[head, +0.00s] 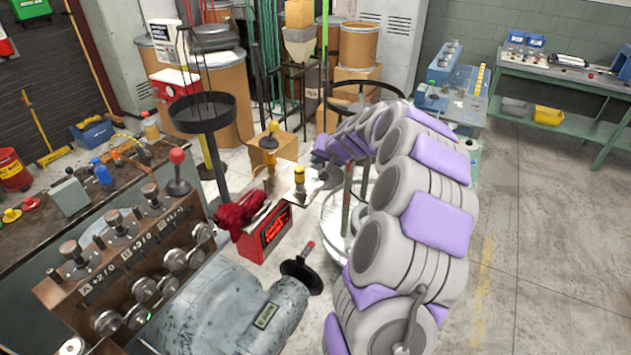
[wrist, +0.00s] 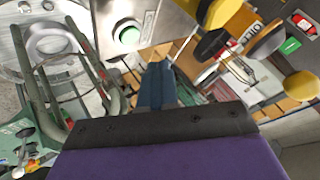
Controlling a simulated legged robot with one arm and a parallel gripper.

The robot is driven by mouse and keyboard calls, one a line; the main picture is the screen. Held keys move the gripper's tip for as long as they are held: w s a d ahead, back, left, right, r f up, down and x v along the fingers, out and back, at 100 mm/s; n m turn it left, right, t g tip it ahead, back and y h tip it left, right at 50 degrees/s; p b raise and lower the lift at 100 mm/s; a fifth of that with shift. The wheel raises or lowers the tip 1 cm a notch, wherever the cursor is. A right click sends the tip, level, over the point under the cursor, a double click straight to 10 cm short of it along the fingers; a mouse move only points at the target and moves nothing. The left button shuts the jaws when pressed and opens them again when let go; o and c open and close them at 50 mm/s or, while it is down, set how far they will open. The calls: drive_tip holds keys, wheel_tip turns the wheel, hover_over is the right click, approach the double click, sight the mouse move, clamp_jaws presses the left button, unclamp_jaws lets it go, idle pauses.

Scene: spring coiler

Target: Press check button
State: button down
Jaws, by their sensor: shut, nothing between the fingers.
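A round green button (wrist: 128,35) in a pale ring sits on a grey metal panel (wrist: 160,20) at the top of the wrist view. I cannot read a label that marks it as the check button. My gripper (wrist: 157,68) shows as narrow blue fingers held together, empty, in the middle of the wrist view. The fingertips appear just below and right of the button in the picture, apart from it. In the head view my arm bends over to the left, and its end, near a small pale plate (head: 312,186), is partly hidden.
A yellow-topped knob (head: 299,175) stands beside the pale plate, and a yellow part (wrist: 217,14) is close at the upper right of the wrist view. Bent metal tubes (wrist: 85,70) are at the left. A red box (head: 265,235) and a round-tray stand (head: 203,113) are nearby.

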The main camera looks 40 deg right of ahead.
drive_tip(key=shift+f+b, duration=0.55)
drive_tip(key=shift+f, duration=0.85)
idle(0.9)
drive_tip(key=shift+f, duration=0.3)
drive_tip(key=shift+f+b, duration=0.35)
drive_tip(key=shift+f, duration=0.05)
idle(0.8)
drive_tip(key=shift+r, duration=0.15)
drive_tip(key=shift+r+p, duration=0.5)
drive_tip(key=shift+r, duration=0.2)
drive_tip(key=shift+r+p, duration=1.5)
drive_tip(key=shift+r, duration=1.05)
